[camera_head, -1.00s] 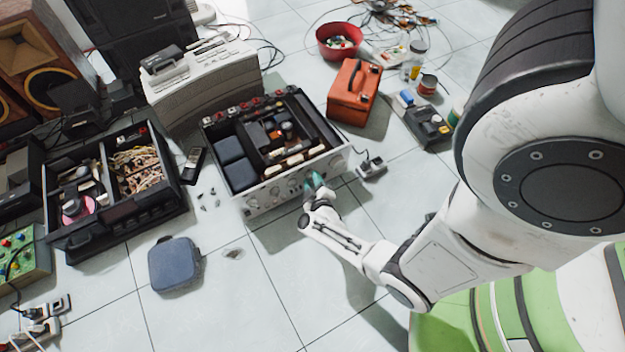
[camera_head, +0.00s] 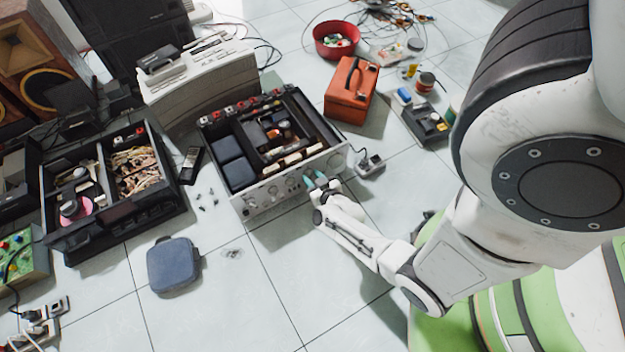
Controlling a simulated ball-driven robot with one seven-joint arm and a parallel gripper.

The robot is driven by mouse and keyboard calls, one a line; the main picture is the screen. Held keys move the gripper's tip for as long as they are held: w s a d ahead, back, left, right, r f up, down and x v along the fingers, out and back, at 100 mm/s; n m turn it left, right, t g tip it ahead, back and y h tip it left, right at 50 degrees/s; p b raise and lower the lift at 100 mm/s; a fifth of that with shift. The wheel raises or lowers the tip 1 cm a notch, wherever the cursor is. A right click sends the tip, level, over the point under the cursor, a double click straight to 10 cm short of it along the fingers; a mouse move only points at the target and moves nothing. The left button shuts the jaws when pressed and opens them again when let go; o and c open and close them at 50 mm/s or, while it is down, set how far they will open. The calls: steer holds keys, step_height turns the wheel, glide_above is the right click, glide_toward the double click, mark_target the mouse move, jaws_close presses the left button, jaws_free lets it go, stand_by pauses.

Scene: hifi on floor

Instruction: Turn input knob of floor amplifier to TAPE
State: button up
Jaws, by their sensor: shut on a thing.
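The floor amplifier (camera_head: 268,193) stands open-topped in the middle of the view, its silver front panel with several knobs facing me. My gripper (camera_head: 314,180) is at the right half of this panel, its teal fingertips against it. The fingers are shut on a knob there, which they hide. Which knob it is, its label and its pointer are too small and covered to read. Other knobs show on the panel to the left of my fingers.
An orange toolbox (camera_head: 351,90) and a red bowl (camera_head: 336,40) stand behind right. A power strip (camera_head: 370,165) lies close right of the amplifier. A second open unit (camera_head: 110,190) is at left, a blue pouch (camera_head: 173,265) in front. Floor tiles before the amplifier are mostly clear.

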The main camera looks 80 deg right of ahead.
stand_by(0.4)
steer(key=o, duration=1)
steer(key=shift+o, duration=0.2)
steer(key=p+v, duration=0.5)
steer(key=v, duration=0.5)
steer(key=shift+s+a+p, duration=0.25)
steer(key=shift+s+p, duration=0.05)
